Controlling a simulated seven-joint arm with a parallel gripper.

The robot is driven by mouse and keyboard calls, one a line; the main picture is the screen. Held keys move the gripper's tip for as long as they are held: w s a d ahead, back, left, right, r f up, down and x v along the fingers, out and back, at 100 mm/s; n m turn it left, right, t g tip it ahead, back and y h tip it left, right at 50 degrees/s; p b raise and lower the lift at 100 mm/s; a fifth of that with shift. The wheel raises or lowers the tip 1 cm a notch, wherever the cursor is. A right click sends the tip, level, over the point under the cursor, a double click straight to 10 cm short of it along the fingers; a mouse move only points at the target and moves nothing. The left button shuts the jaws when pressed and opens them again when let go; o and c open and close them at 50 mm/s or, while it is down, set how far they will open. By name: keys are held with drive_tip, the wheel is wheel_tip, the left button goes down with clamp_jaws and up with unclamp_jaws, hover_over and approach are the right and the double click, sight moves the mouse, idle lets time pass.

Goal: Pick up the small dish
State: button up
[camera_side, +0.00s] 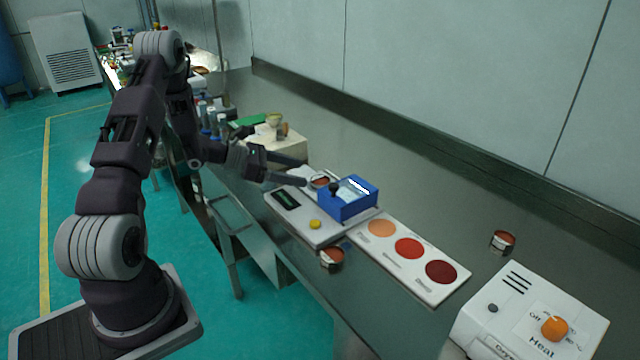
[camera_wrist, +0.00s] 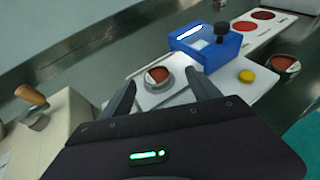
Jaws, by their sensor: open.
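A small round dish (camera_side: 320,181) with reddish-brown contents and a pale rim sits at the back left end of the white sieve device (camera_side: 288,221), beside the blue box. In the wrist view the dish (camera_wrist: 159,75) appears just beyond my fingertips, centred between them. My gripper (camera_side: 304,173) is open, its two dark fingers reaching toward the dish from the left. Whether a finger touches the dish is unclear.
A blue box (camera_side: 350,198) with a black knob stands right beside the dish. Other small dishes sit at the front edge (camera_side: 331,258) and farther right (camera_side: 503,242). A white colour card (camera_side: 392,233) and heater (camera_side: 530,315) lie right. A pale block (camera_side: 285,150) stands behind the gripper.

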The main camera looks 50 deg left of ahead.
sight(315, 179)
drive_tip(key=shift+a+f+n+y, duration=0.3)
drive_tip(key=shift+a+f+n, duration=0.15)
drive_tip(key=shift+f, duration=0.25)
drive_tip(key=x, duration=0.6)
drive_tip(key=shift+w+d+f, duration=0.1)
drive_tip(key=shift+w, duration=0.2)
